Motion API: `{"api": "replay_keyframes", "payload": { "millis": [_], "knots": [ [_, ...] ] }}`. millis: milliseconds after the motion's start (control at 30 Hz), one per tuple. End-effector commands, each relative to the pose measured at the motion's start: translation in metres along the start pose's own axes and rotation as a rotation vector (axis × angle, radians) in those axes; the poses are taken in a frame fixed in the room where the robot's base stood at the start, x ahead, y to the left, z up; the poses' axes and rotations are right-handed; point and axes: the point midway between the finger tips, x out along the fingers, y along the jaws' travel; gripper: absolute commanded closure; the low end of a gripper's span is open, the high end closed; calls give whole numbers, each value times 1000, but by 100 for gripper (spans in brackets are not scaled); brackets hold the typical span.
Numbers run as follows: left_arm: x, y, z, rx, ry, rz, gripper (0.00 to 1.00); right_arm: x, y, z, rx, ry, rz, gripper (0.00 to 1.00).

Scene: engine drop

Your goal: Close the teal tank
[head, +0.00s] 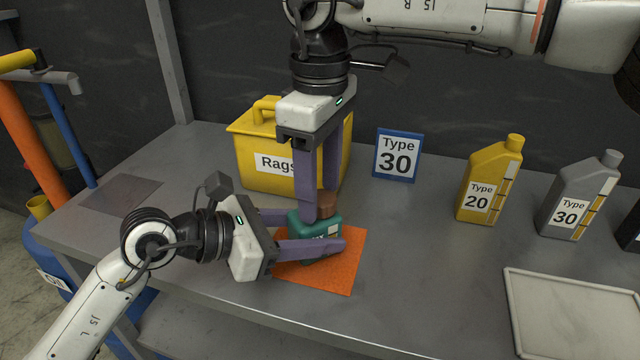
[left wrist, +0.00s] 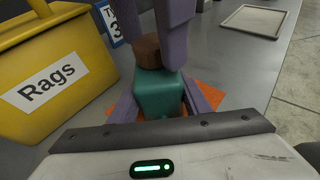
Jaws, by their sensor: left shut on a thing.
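The teal tank (head: 326,229) stands on an orange mat (head: 340,277), with a brown cap (head: 328,204) at its top. In the left wrist view the cap (left wrist: 148,50) sits directly above the teal body (left wrist: 158,92); I cannot tell whether it is seated fully. My left gripper (head: 325,231) is shut on the tank's body from the left, a finger on each side. My right gripper (head: 318,200) comes down from above, with its fingers beside the cap. Whether they press on it is not clear. The tank's label is mostly hidden by my left finger.
A yellow Rags box (head: 250,165) stands close behind the tank. A blue Type 30 sign (head: 398,154), a yellow Type 20 bottle (head: 487,185) and a grey Type 30 bottle (head: 577,197) stand to the right. A pale tray (head: 570,310) lies at front right. The table between mat and tray is clear.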

Motion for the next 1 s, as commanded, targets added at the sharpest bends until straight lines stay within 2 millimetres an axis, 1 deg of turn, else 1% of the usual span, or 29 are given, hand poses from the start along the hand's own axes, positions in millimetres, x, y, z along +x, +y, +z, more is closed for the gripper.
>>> {"api": "replay_keyframes", "payload": {
  "millis": [233,333,467,600,700,933,967,1000],
  "knots": [
    [0,0,0,0,1,1,100,0,0,0,-1,0,0,48],
    [0,0,0,0,1,0,100,-3,0,0,-1,1,0,48],
    [0,0,0,0,1,0,100,-16,0,0,0,2,2,48],
    [0,0,0,0,1,0,100,-35,0,-1,0,3,1,48],
    [0,0,0,0,1,0,100,-44,0,0,-1,1,1,48],
    [0,0,0,1,0,0,100,-45,0,0,-2,0,0,48],
    [0,0,0,1,0,0,100,-45,0,0,-2,0,0,51],
    [0,0,0,1,0,0,100,-45,0,0,-5,0,0,51]
  ]
}}
